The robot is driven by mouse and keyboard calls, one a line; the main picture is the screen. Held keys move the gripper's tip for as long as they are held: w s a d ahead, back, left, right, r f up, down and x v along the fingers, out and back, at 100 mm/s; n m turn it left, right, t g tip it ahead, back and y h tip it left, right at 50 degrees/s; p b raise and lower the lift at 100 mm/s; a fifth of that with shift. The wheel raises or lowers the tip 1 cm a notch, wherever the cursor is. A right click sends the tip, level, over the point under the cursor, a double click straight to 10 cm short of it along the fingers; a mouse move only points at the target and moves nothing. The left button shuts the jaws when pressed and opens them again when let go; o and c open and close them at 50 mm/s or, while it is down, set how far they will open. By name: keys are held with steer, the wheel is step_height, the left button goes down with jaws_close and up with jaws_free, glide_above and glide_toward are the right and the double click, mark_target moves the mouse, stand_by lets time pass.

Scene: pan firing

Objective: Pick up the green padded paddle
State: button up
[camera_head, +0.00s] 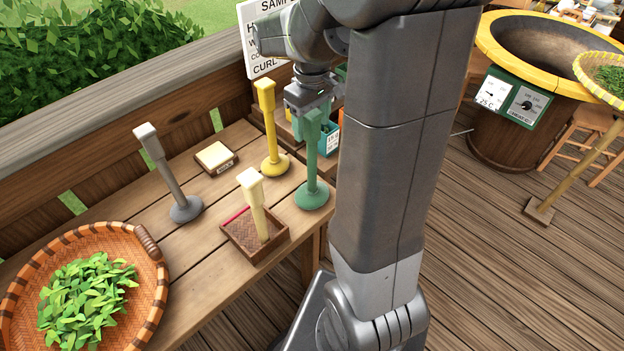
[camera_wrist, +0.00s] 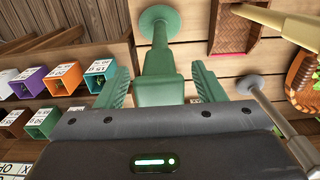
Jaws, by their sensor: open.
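The green padded paddle (camera_head: 312,165) stands upright on its round base at the right end of the wooden table. My gripper (camera_head: 311,104) is directly above and around its top, pointing down. In the wrist view the paddle (camera_wrist: 159,62) lies between the two fingers of my gripper (camera_wrist: 163,88). The fingers are apart, with a visible gap on each side of the paddle head. Part of the paddle's top is hidden by my gripper in the head view.
A yellow paddle (camera_head: 269,130), a grey paddle (camera_head: 169,175) and a cream paddle (camera_head: 256,205) in a brown tray (camera_head: 277,244) stand nearby. A basket of leaves (camera_head: 150,300) is at lower left. Coloured boxes (camera_wrist: 65,78) sit beside the paddle. A large pan (camera_head: 485,45) stands at right.

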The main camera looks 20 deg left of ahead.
jaws_close()
stand_by(0.3)
step_height(320, 180, up, 10)
steer(key=shift+r+b, duration=0.1)
steer(key=shift+b, duration=0.3)
steer(key=c, duration=0.7)
jaws_free()
jaws_close()
